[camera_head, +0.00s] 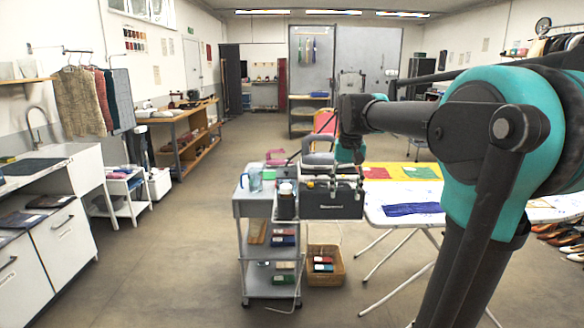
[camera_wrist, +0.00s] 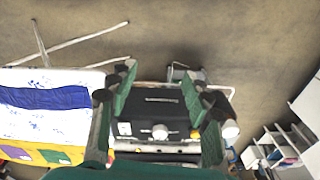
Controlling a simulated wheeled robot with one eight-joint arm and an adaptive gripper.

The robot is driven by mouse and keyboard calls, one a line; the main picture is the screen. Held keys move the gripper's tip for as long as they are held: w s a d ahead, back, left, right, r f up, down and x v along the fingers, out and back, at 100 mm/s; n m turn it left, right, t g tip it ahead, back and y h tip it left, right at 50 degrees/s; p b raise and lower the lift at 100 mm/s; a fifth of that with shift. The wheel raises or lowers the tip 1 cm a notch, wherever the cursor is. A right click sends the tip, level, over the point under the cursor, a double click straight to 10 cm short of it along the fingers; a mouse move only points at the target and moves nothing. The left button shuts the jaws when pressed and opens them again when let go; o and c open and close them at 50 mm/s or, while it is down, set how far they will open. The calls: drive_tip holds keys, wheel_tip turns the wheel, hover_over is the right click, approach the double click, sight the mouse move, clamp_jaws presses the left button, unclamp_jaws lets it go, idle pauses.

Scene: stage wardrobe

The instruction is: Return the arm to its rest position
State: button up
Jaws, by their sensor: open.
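My arm reaches forward from the right side of the head view, and its teal and black links cover much of that side. My gripper (camera_head: 350,152) is at the arm's far end, above the right part of a dark grey machine (camera_head: 332,207) on a trolley. In the wrist view my gripper (camera_wrist: 159,72) has its green fingers spread wide with nothing held between them. The machine's dark body (camera_wrist: 158,103) shows in the gap between the fingers. I cannot tell how much clearance there is between fingertips and machine.
A white folding table (camera_head: 384,192) with a blue cloth (camera_head: 412,209) is at right. Open floor lies left of the trolley.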

drive_tip(key=s+d+f+n+t, duration=0.1)
drive_tip(key=s+f, duration=0.9)
drive_tip(key=f, duration=0.3)
drive_tip(key=s+d+f+t, duration=0.2)
drive_tip(key=s+f, duration=0.8)
drive_tip(key=f, duration=0.3)
drive_tip(key=shift+s+n, duration=0.15)
drive_tip(key=shift+n, duration=0.25)
